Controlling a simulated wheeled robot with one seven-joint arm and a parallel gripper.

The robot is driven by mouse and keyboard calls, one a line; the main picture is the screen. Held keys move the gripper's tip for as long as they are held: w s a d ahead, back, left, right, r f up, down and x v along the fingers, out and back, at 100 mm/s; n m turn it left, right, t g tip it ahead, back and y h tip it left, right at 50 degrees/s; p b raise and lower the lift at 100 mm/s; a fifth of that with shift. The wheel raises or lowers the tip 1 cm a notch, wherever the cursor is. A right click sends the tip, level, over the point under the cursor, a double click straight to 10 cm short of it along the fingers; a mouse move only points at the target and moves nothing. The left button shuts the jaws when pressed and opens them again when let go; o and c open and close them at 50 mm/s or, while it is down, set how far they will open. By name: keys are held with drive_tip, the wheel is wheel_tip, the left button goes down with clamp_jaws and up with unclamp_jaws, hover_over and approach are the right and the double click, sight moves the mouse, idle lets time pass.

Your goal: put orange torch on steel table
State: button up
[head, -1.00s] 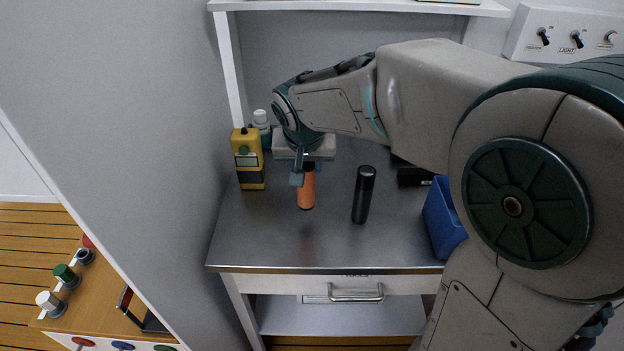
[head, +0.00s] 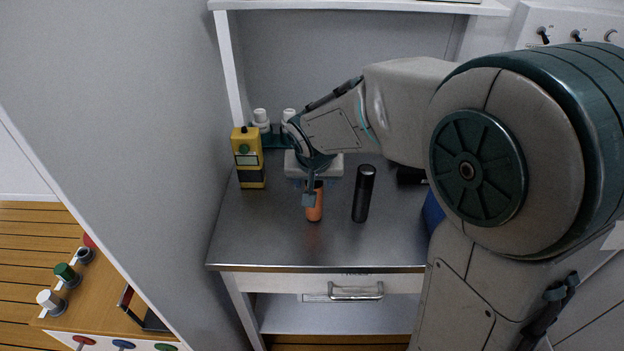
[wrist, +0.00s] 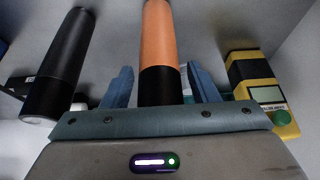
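The orange torch (head: 315,208) appears upright on the steel table (head: 290,248), left of a black torch (head: 363,194). My gripper (head: 310,193) is over its top and hides part of it. In the wrist view the torch's orange body (wrist: 159,35) and black end lie between the two blue fingers of my gripper (wrist: 160,85). A narrow gap shows on each side, so the fingers look open around the torch and not touching it. The black torch also shows in the wrist view (wrist: 60,65).
A yellow and black meter (head: 248,160) stands left of the torch, with white-capped bottles (head: 262,120) behind it. A blue bin (head: 433,213) is at the right, mostly behind my arm. The table's front half is clear.

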drive_tip(key=shift+r, duration=0.1)
drive_tip(key=v, duration=1.2)
drive_tip(key=s+d+f+g, duration=0.1)
drive_tip(key=s+d+f, duration=0.2)
drive_tip(key=s+d, duration=0.3)
drive_tip(key=s+d+f+g, duration=0.1)
drive_tip(key=s+d+f, duration=0.3)
drive_tip(key=s+d, duration=0.3)
drive_tip(key=shift+s+d+f, duration=0.2)
drive_tip(key=shift+s+d, duration=0.1)
drive_tip(key=shift+s, duration=0.45)
drive_tip(key=c, duration=0.5)
drive_tip(key=shift+o, duration=0.2)
drive_tip(key=shift+a, duration=0.15)
